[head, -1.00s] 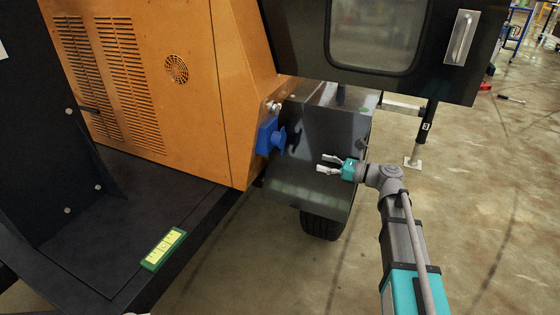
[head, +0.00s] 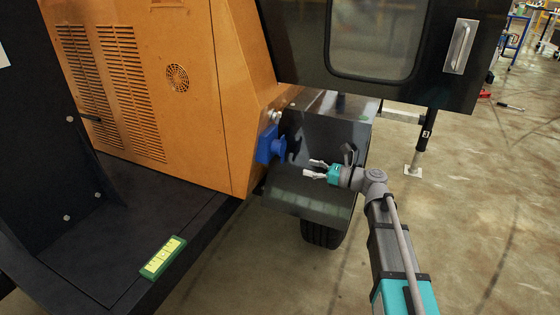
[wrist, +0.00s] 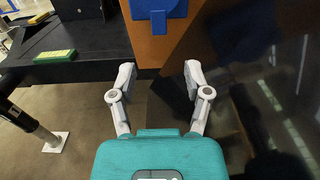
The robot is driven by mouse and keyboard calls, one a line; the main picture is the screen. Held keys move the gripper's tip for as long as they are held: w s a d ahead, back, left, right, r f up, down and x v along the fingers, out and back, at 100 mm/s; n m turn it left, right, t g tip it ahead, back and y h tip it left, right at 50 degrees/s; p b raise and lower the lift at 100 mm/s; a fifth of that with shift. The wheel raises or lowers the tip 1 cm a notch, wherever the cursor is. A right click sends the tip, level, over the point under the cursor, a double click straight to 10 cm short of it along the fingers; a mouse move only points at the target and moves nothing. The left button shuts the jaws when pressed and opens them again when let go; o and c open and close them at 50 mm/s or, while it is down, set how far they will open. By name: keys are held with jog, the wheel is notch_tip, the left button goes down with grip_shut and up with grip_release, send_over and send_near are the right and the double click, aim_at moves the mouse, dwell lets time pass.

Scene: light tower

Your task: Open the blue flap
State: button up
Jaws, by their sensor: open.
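The blue flap (head: 278,146) is on a blue socket box mounted on the side of the orange housing, and it looks closed. The blue box also shows at the top of the wrist view (wrist: 158,12), cut by the frame's edge, with a small tab hanging down. My gripper (head: 312,169) is open and empty, to the right of and a little below the blue flap, apart from it. In the wrist view the two fingers (wrist: 156,80) are spread, with nothing between them and the blue box beyond them.
The orange housing (head: 190,90) stands at left. A dark glossy fender (head: 310,195) above a tyre (head: 321,232) lies behind my gripper. A dark door with a window and handle (head: 459,47) overhangs at upper right. A green and yellow level (head: 162,258) lies on the black deck.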

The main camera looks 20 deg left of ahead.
aim_at(283, 161)
jog(key=a, duration=0.9)
jog(key=shift+w+a, duration=0.25)
jog(key=shift+w, duration=0.1)
